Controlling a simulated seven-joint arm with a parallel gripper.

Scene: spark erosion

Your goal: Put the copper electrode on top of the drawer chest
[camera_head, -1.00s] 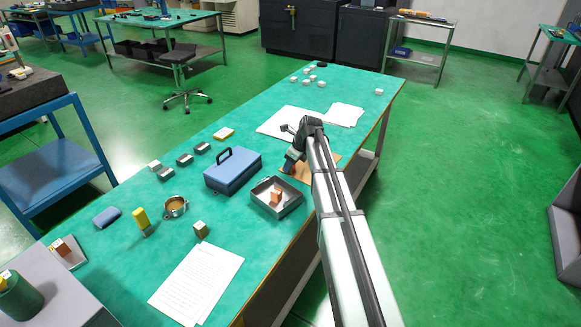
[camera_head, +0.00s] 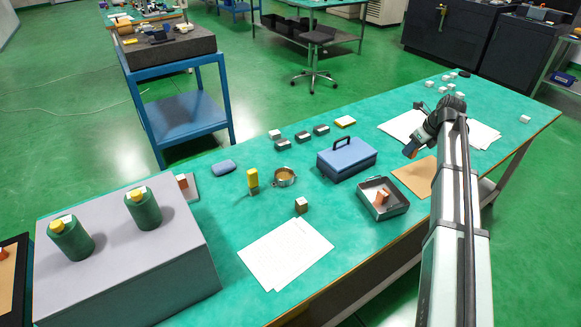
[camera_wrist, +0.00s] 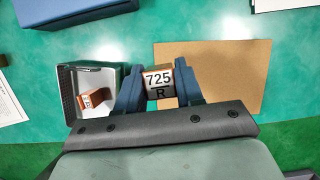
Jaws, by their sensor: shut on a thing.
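My gripper (camera_head: 411,150) is shut on a block with copper-coloured sides and a pale face marked "725 R" (camera_wrist: 159,83), which looks like the copper electrode. It holds the block above the brown board (camera_head: 414,178). A second copper piece (camera_head: 383,198) lies in the metal tray (camera_head: 370,209) beside the board; it also shows in the wrist view (camera_wrist: 97,102). A grey box-like chest (camera_head: 130,268), likely the drawer chest, stands at the lower left of the head view. Two green cylinders with yellow tops (camera_head: 143,210) are on it. Its drawers are not visible.
A blue case (camera_head: 347,160) stands beside the tray. Paper sheets (camera_head: 285,252), a small block (camera_head: 301,205), a round ring-like part (camera_head: 285,177) and a yellow upright piece (camera_head: 253,180) lie between tray and chest. The chest top has bare room beside the cylinders.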

